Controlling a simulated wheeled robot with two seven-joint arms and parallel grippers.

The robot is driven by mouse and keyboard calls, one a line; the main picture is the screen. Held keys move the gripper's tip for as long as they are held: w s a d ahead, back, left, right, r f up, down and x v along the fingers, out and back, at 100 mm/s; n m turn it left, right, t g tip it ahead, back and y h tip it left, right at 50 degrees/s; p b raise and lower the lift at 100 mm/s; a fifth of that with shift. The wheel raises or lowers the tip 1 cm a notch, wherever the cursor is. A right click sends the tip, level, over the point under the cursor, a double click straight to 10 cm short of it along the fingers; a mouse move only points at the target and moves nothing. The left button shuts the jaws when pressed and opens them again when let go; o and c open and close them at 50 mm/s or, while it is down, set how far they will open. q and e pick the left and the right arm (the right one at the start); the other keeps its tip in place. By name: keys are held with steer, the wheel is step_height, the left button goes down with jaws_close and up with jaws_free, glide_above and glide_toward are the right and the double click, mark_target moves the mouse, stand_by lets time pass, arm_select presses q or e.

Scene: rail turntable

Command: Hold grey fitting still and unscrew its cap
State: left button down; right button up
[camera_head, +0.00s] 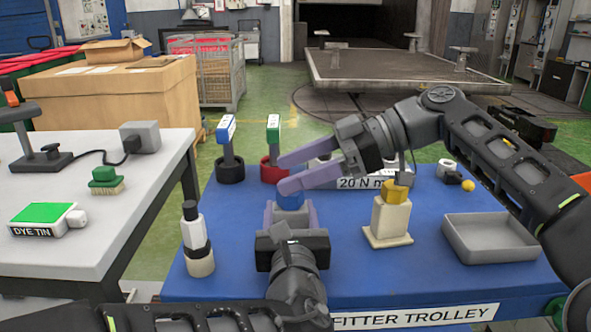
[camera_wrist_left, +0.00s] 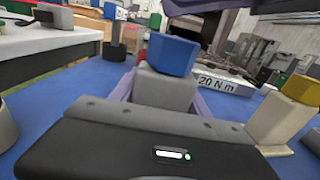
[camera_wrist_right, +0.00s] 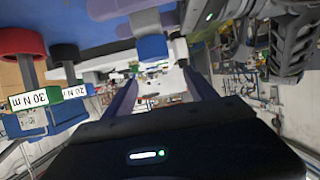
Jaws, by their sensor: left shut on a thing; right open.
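The grey fitting (camera_head: 290,215) stands upright on the blue trolley top with a blue cap (camera_head: 290,200) on it. Both show large in the left wrist view, the cap (camera_wrist_left: 173,54) on top of the fitting (camera_wrist_left: 163,90). My left gripper (camera_head: 290,217) is shut on the grey fitting, one purple finger on each side. My right gripper (camera_head: 282,173) is open, coming in from the right with its fingertips just above the blue cap. In the right wrist view the cap (camera_wrist_right: 152,47) appears near the fingertips, not gripped.
A cream fitting with a yellow cap (camera_head: 396,192) stands to the right, near an empty grey tray (camera_head: 490,240). A black-topped white bottle (camera_head: 193,228) stands left. Blue-headed (camera_head: 226,135) and green-headed (camera_head: 273,135) tools stand behind.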

mark_target(297, 196)
stand_by(0.3)
steer(key=m+t, duration=0.3)
steer(key=m+t+h, duration=0.1)
steer(key=t, duration=0.1)
steer(key=shift+s+m, duration=0.25)
steer(key=shift+m, duration=0.15)
steer(key=shift+m+t, duration=0.6)
steer(key=shift+t, duration=0.3)
steer(key=shift+a+h, duration=0.1)
steer(key=shift+h, duration=0.2)
steer(key=m+t+h, duration=0.2)
steer(key=m+t, duration=0.1)
steer(key=shift+s+a, duration=0.1)
steer(key=shift+s, duration=0.05)
steer(key=m+t+h, duration=0.2)
steer(key=m, duration=0.1)
steer(key=shift+h, duration=0.3)
steer(key=shift+f, duration=0.15)
steer(key=shift+f, duration=1.9)
